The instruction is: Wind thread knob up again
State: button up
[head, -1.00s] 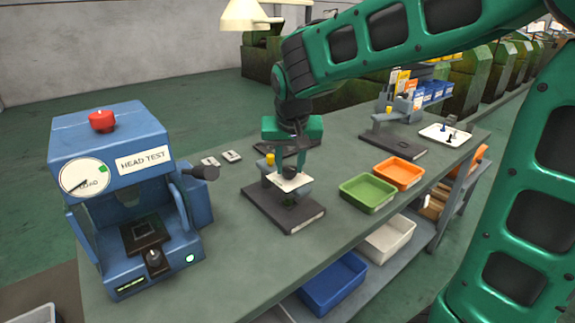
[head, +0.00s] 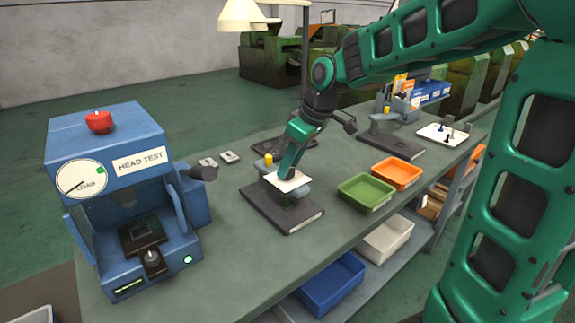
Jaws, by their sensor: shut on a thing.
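A small gauge stand (head: 274,219) with a dark flat base, grey column parts and a white square plate (head: 283,185) on top stands in the middle of the bench. My gripper (head: 290,174) comes down onto the white plate with its green hand leaning to the right. Its tips are shut at the plate's middle, on what seems to be the thread knob, which the fingers hide. A yellow cap (head: 268,159) shows beside the plate, at its back left.
A blue head test machine (head: 120,180) stands on the left with a dark handle (head: 203,173) sticking out. Green (head: 366,191) and orange (head: 398,172) trays lie to the right. Another stand (head: 392,143) and a white tray (head: 444,134) are farther back. The bench front is clear.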

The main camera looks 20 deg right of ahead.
jog(key=n+g, duration=0.1)
jog(key=n, duration=0.2)
jog(key=n+g+y, duration=0.1)
jog(key=n, duration=0.2)
jog(key=shift+w+d, duration=0.15)
dwell(0.4)
jog(key=o, duration=1.1)
jog(key=shift+c, duration=0.2)
jog(key=v, duration=1)
jog(key=shift+d+r, duration=0.2)
jog(key=shift+d, duration=0.15)
